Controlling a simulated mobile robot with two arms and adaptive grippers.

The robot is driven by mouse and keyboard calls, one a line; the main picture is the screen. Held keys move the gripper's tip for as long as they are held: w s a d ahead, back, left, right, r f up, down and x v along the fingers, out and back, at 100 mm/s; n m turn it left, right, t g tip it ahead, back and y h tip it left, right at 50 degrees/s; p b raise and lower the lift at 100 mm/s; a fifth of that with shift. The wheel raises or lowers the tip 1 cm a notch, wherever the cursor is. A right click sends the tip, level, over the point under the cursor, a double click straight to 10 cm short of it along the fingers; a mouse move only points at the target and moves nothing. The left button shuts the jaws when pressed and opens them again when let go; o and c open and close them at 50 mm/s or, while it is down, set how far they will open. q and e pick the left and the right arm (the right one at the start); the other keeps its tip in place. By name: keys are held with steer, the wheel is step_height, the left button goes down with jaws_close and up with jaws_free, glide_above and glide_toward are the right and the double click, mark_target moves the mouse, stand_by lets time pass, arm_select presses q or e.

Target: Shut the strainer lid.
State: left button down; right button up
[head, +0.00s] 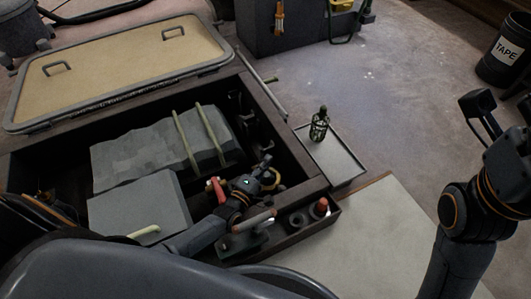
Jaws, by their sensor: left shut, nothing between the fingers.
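My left gripper (266,166) reaches into the dark open bilge box (300,165) and is shut and empty. A pale tan round rim (273,179) shows right beside and partly behind it; this may be part of the strainer, but my gripper and wrist cover much of it. I cannot make out the strainer lid for certain or tell its angle. A red handle (217,190) stands just left of my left wrist. My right gripper (480,108) is raised at the right edge, well away from the box; its fingers are not clear.
A large tan hatch panel (120,68) with two handles lies behind the box. Grey blocks (140,205) fill its left side. A tray (336,160) with a dark bottle (319,124) stands to the right.

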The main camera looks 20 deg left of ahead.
arm_select(q)
step_height(320, 180, up, 9)
stand_by(0.4)
